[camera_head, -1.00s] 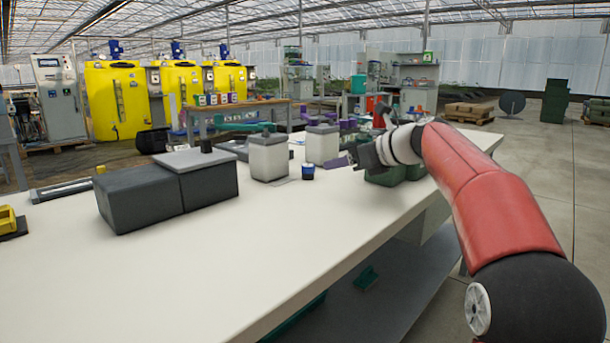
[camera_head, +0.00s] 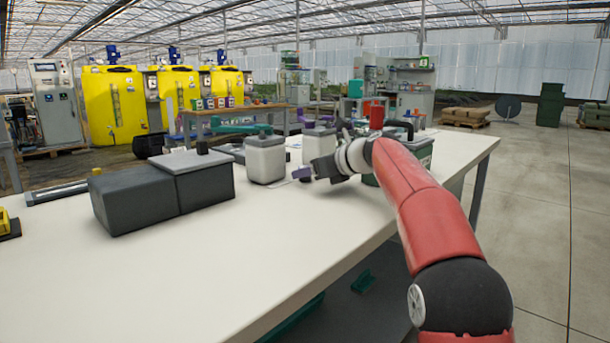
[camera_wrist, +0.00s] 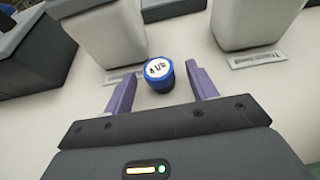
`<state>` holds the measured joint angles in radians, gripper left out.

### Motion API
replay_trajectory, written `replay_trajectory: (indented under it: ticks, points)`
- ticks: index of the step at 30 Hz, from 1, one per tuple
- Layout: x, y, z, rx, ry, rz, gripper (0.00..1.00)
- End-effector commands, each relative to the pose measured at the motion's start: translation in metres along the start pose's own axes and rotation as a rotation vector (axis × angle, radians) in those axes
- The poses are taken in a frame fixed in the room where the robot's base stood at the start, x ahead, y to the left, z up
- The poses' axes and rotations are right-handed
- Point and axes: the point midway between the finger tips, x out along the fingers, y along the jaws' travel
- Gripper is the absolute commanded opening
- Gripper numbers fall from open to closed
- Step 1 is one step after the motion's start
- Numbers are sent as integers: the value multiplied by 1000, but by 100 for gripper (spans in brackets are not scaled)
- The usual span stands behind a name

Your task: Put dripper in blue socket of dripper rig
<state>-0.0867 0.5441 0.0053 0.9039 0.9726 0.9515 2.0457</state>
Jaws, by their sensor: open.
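In the wrist view the dripper (camera_wrist: 158,70) is a small dark cylinder with a blue rim and a white top printed with black characters. It stands on the white table between two pale containers. My gripper (camera_wrist: 161,82) is open; its two purple fingers are on either side of the dripper, with gaps to it. In the head view my gripper (camera_head: 304,173) is low over the table near the pale containers, and the dripper is hidden there. I cannot make out a blue socket or surely identify the dripper rig.
Pale containers stand close by, one (camera_head: 266,160) left of my gripper. A dark grey box (camera_head: 135,195) and a grey-topped block (camera_head: 205,180) are farther left. A green crate (camera_head: 424,155) is behind my arm. The white table's front (camera_head: 260,255) is clear.

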Motion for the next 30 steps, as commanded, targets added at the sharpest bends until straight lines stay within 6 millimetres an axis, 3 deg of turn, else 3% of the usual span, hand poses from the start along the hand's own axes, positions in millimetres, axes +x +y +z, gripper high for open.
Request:
replay_trajectory:
  ticks: [2,12,22,30]
  points:
    - [0,0,0,0,0,0,51]
    - [0,0,0,0,0,0,6]
    - [-2,0,4,0,0,0,6]
    - [-16,1,27,-1,0,2,6]
